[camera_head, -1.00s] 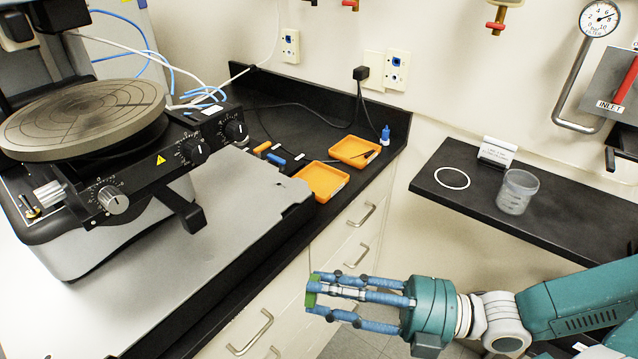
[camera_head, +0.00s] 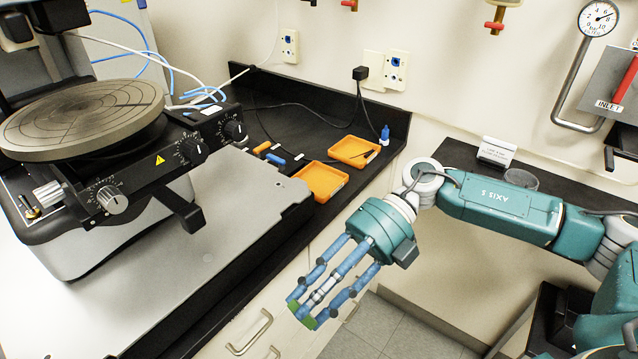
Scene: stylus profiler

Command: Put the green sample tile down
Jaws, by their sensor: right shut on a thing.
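My right gripper (camera_head: 302,311) is shut on the green sample tile (camera_head: 308,322). Only small green parts of the tile show between and beside the blue fingertips. The gripper points down and to the left, in front of the bench drawers, apart from the bench top. My left gripper is not in view.
The stylus profiler with its round stage (camera_head: 84,112) stands on a grey plate (camera_head: 235,200) at the left. Two orange trays (camera_head: 322,181) lie on the black bench by small blue and orange items. A black side shelf (camera_head: 590,203) is at the right, partly behind my right arm.

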